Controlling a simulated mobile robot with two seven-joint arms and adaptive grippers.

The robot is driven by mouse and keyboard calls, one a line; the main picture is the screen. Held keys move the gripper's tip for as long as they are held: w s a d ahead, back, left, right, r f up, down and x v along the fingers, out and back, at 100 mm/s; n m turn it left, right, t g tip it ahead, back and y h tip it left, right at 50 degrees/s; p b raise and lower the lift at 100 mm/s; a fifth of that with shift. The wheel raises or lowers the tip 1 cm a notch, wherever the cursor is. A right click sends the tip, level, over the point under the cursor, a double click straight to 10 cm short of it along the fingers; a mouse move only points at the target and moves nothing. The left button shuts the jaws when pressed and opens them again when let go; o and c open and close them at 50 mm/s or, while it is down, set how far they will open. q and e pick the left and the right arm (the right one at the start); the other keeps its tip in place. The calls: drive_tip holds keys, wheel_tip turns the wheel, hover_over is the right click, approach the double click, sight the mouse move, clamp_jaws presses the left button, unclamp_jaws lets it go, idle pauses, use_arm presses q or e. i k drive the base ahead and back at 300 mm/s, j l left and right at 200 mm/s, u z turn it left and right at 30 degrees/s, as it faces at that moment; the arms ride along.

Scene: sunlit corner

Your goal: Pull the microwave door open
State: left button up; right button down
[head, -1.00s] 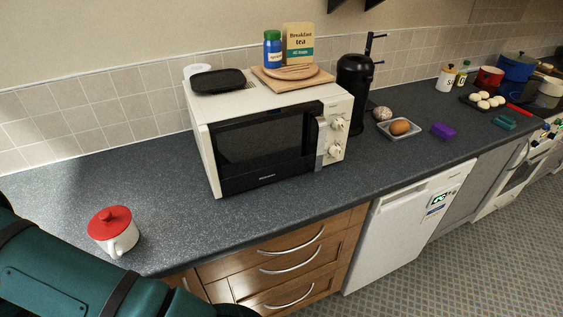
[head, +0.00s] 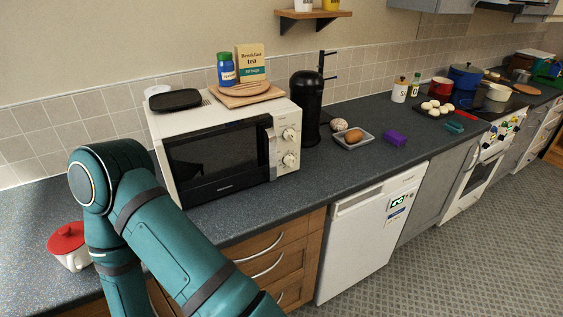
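The white microwave (head: 221,121) stands on the dark countertop, angled a little. Its black door (head: 215,158) looks shut. The door's vertical handle (head: 264,148) is on the right side of the door, beside the control panel with two knobs (head: 289,147). My teal left arm comes in from the lower left in front of the microwave's lower left corner, and its far end runs out of the bottom of the picture. Neither gripper shows.
On top of the microwave are a black tray (head: 175,100), a wooden board (head: 246,97), a blue jar (head: 226,72) and a tea box (head: 250,62). A black coffee machine (head: 306,104) stands close on the right. A red-lidded white pot (head: 69,248) is at the left. Wooden drawers (head: 268,258) are below.

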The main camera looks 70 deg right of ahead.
sight(198, 167)
drive_tip(key=l+z, duration=0.15)
drive_tip(key=z, duration=0.35)
drive_tip(key=i+l+z, duration=0.1)
drive_tip(key=z, duration=0.4)
drive_tip(key=i+z, duration=0.15)
drive_tip(key=z, duration=0.3)
drive_tip(key=i+l+z, duration=0.1)
drive_tip(key=z, duration=0.4)
drive_tip(key=k+l, duration=0.55)
